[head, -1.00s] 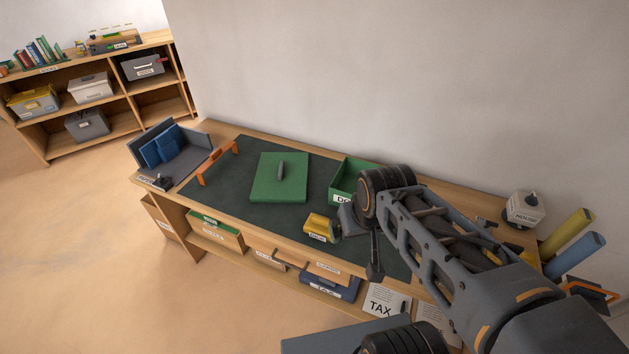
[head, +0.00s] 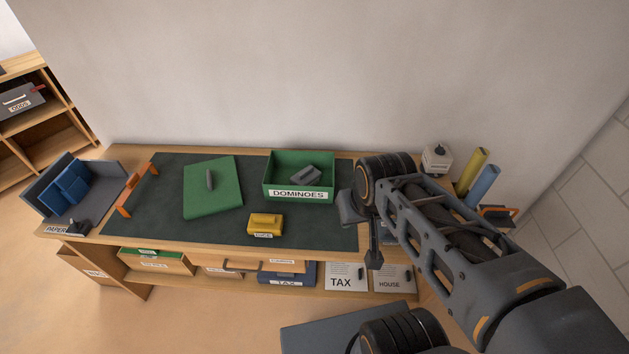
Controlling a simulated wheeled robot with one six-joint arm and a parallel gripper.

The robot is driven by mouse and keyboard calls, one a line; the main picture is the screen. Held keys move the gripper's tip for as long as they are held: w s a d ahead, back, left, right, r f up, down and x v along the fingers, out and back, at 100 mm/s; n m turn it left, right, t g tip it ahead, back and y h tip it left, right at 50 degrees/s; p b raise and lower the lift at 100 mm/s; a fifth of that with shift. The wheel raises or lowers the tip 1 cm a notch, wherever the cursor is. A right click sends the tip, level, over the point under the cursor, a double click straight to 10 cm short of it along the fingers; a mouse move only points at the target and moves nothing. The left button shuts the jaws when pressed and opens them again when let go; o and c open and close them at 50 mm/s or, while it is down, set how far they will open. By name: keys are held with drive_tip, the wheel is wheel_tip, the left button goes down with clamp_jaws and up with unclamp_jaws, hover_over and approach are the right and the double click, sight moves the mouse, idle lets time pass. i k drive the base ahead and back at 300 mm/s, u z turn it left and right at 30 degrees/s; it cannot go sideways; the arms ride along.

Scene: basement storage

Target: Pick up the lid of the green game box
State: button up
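The green lid (head: 227,188) lies flat on the dark desk mat, left of the box, with a dark grey handle (head: 210,180) standing up from its middle. The open green game box (head: 270,191), labelled DOMINOES, stands on the mat to its right with a grey object (head: 305,176) inside. My gripper (head: 362,232) hangs at the mat's right end, right of the box and well apart from the lid. It looks empty, but its finger opening is not clear from this angle.
A yellow labelled box (head: 265,224) sits in front of the green box. An orange handled piece (head: 127,197) and a grey tray (head: 98,193) with blue items are at the left. A wall rises behind the workbench. The mat around the lid is mostly clear.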

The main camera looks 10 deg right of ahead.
sight(211, 187)
drive_tip(key=u, duration=0.4)
drive_tip(key=i, duration=0.2)
drive_tip(key=z, duration=0.25)
drive_tip(key=k, duration=0.5)
drive_tip(key=u, duration=2.3)
drive_tip(key=i, duration=1.85)
drive_tip(key=z, duration=2.5)
drive_tip(key=i, duration=0.5)
drive_tip(key=z, duration=0.05)
